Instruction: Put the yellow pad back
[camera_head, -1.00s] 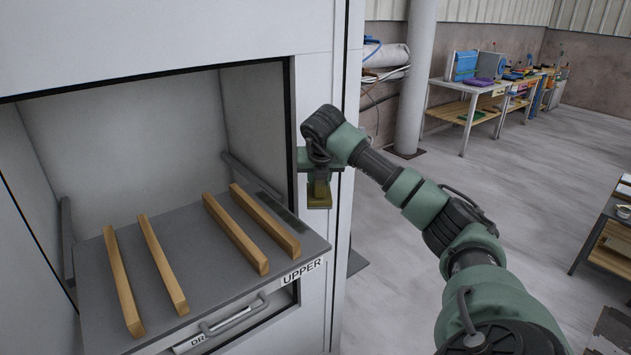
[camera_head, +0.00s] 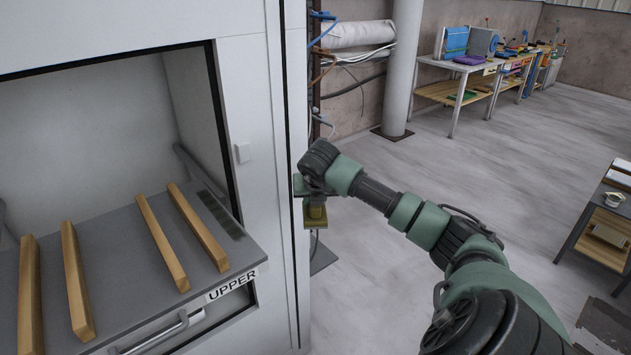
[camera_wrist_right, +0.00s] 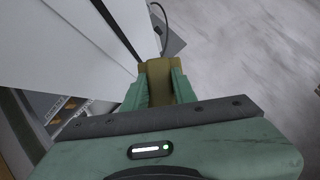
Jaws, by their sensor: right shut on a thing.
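The yellow pad (camera_head: 315,215) hangs below my right gripper (camera_head: 314,198) in the head view, beside the front right edge of the white cabinet. In the right wrist view, the fingers of my right gripper (camera_wrist_right: 160,85) are shut on the dull yellow pad (camera_wrist_right: 160,68), one green finger on each side of it. The pad is held in the air over the floor. My left gripper is not in view.
The white cabinet (camera_head: 262,190) stands at the left with an open bay. Its grey shelf (camera_head: 110,240), labelled UPPER, carries several wooden bars. A workbench (camera_head: 470,75) with tools stands at the back. Another table (camera_head: 610,215) is at the right edge. The floor between is clear.

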